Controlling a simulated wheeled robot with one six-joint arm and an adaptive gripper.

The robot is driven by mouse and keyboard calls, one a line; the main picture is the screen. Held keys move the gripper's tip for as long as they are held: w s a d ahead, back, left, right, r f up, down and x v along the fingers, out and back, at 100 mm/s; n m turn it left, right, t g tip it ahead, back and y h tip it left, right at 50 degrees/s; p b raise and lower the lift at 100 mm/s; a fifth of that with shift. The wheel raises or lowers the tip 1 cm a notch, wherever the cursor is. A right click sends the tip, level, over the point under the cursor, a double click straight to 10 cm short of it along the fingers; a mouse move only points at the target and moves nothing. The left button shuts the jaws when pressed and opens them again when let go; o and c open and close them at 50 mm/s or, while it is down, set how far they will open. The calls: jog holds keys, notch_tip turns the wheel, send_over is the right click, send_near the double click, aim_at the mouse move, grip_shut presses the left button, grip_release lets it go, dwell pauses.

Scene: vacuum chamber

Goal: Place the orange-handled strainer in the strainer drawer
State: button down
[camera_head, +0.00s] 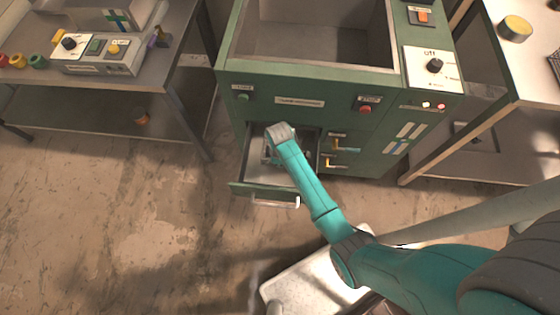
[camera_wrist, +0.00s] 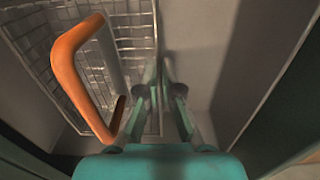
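The strainer, a wire-mesh basket (camera_wrist: 35,45) with an orange handle (camera_wrist: 68,70), lies inside the open drawer in the wrist view. The drawer (camera_head: 262,190) is pulled out at the bottom left of the green cabinet in the head view. My gripper (camera_wrist: 165,75) reaches down into the drawer, to the right of the handle. Its fingers look a little apart with a narrow gap and nothing visible between them. The handle seems clear of the fingers. In the head view my arm's wrist hides most of the strainer.
The green cabinet (camera_head: 300,90) has an open-topped chamber above and small levers (camera_head: 340,148) right of the drawer. A bench with a control box (camera_head: 95,52) stands left. A table (camera_head: 520,75) stands right. The floor (camera_head: 130,220) in front is mostly clear.

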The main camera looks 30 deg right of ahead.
jog(key=shift+f, duration=2)
jog(key=c, duration=1.3)
grip_release()
jog(key=shift+f, duration=0.15)
notch_tip(320, 180, up, 12)
jog(key=shift+s+a+r, duration=0.1)
jog(key=shift+r, duration=0.05)
